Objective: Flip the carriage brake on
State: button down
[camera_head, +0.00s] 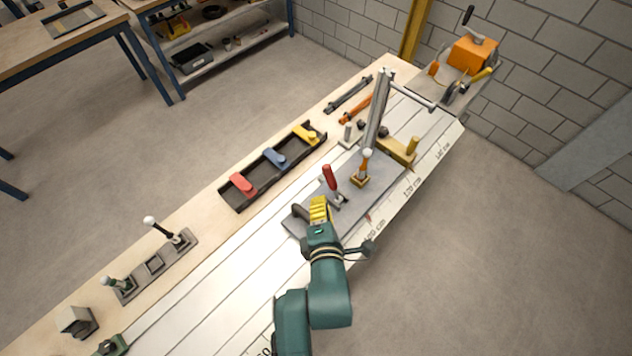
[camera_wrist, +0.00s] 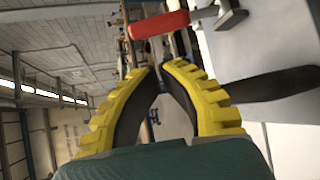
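A lever with a red handle (camera_head: 330,177) stands on the grey carriage plate (camera_head: 297,225), tilted up from a small metal bracket. Its red grip also shows in the wrist view (camera_wrist: 158,24), lying across the top beyond my fingertips. I take it to be the carriage brake, but no label is readable. My gripper (camera_head: 319,202) has yellow ribbed fingers and is beside the lever, apart from it. In the wrist view the fingertips (camera_wrist: 160,76) come together with nothing between them, so it looks shut and empty. A dark handle (camera_head: 301,212) sits at the plate's near-left edge, partly hidden by my gripper.
An orange lever with a white knob (camera_head: 365,163) and a tall grey post (camera_head: 377,112) stand close behind. A black tray (camera_head: 263,174) holds red, blue and yellow blocks. Two more levers (camera_head: 160,229) are at left. An orange winch (camera_head: 473,54) is at the far end.

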aim_at(332, 184)
jog(key=shift+r, duration=0.15)
jog(key=b+x, duration=0.1)
jog(key=x, duration=0.9)
jog(key=shift+w, duration=0.1)
